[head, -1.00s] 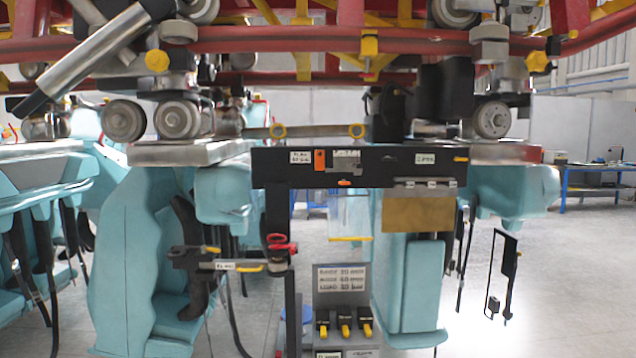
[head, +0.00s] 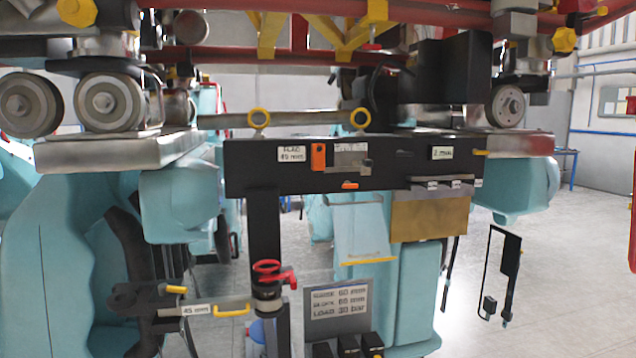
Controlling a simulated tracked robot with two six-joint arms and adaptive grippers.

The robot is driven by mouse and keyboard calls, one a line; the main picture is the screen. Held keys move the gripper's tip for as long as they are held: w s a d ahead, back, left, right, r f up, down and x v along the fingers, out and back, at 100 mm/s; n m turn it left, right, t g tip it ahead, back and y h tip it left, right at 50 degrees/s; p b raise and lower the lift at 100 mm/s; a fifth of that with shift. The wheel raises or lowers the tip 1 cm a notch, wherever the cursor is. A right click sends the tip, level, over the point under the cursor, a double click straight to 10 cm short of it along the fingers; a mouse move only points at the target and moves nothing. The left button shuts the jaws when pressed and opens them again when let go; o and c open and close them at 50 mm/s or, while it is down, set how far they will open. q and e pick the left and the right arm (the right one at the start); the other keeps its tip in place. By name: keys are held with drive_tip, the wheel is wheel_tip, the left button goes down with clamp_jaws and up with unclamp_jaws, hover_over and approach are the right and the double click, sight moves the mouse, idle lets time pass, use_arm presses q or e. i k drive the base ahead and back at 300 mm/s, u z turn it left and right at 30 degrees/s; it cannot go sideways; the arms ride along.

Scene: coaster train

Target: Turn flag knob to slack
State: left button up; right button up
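A black crossbar (head: 380,165) hangs under the coaster train. Its left end carries a label (head: 291,153) that seems to read "FLAG 45 mm", with an orange block (head: 318,157) beside it. I cannot tell which part is the flag knob.
Train wheels (head: 107,102) and red rails hang above. Teal seats (head: 70,260) stand at left. A grey sign (head: 340,300) with printed limits stands below the bar, above black switches (head: 372,343). A thin black frame (head: 505,265) hangs at right over open floor (head: 570,270).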

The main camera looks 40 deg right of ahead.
sight(347, 184)
drive_tip(key=z, duration=0.25)
drive_tip(key=i, duration=0.85)
drive_tip(key=z, duration=0.65)
